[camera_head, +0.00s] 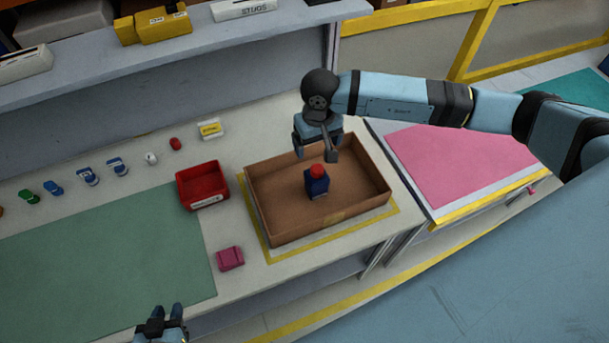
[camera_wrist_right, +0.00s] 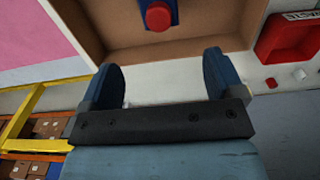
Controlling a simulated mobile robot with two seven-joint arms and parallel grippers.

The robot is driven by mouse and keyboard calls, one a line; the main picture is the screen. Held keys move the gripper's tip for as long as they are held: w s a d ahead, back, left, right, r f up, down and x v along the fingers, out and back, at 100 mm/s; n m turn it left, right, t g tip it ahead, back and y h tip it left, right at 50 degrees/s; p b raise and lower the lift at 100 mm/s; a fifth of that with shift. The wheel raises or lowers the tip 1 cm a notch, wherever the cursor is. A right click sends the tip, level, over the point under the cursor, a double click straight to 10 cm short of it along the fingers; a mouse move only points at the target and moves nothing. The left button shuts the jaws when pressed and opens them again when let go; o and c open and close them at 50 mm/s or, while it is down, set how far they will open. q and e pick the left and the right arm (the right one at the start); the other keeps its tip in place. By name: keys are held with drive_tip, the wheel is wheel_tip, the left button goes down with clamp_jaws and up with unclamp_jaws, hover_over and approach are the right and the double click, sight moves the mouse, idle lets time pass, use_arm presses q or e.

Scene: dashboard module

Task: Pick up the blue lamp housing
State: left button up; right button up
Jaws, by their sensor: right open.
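The blue lamp housing (camera_head: 317,189) stands in the open cardboard box (camera_head: 284,233) with a red cap (camera_head: 317,170) on top. In the right wrist view the red cap (camera_wrist_right: 159,16) and part of the blue housing (camera_wrist_right: 174,14) show at the top edge, beyond my fingertips. My right gripper (camera_head: 317,154) is open and empty above the far side of the box, apart from the housing; its spread fingers also show in the right wrist view (camera_wrist_right: 164,75). My left gripper (camera_head: 167,316) is at the bottom edge, away from the box; its finger gap is unclear.
A red bin (camera_head: 203,202) stands left of the box, with a magenta block (camera_head: 230,258) in front of it. Several small coloured parts stand in a row along the back left. The green mat (camera_head: 110,255) is clear. A pink surface (camera_head: 460,165) lies right of the box.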

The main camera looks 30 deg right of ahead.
sight(317, 167)
drive_tip(key=f+b, duration=0.1)
drive_tip(key=f, duration=0.3)
drive_tip(key=f+b, duration=0.2)
drive_tip(key=f, duration=0.2)
drive_tip(key=shift+s+d+f, duration=0.1)
drive_tip(key=shift+s+f, duration=0.05)
drive_tip(key=shift+s, duration=0.05)
use_arm(q)
drive_tip(key=f, duration=0.2)
drive_tip(key=shift+w+d+f, duration=0.1)
drive_tip(key=shift+d+f, duration=0.25)
drive_tip(key=shift+f, duration=0.05)
use_arm(e)
drive_tip(key=shift+f, duration=0.4)
use_arm(q)
drive_tip(key=shift+f+b, duration=0.4)
drive_tip(key=shift+b, duration=0.2)
use_arm(e)
drive_tip(key=f, duration=0.3)
drive_tip(key=shift+s+f, duration=0.2)
drive_tip(key=shift+f, duration=0.2)
use_arm(q)
drive_tip(key=shift+d+f, duration=0.15)
use_arm(e)
drive_tip(key=shift+f, duration=0.35)
drive_tip(key=c, duration=1.1)
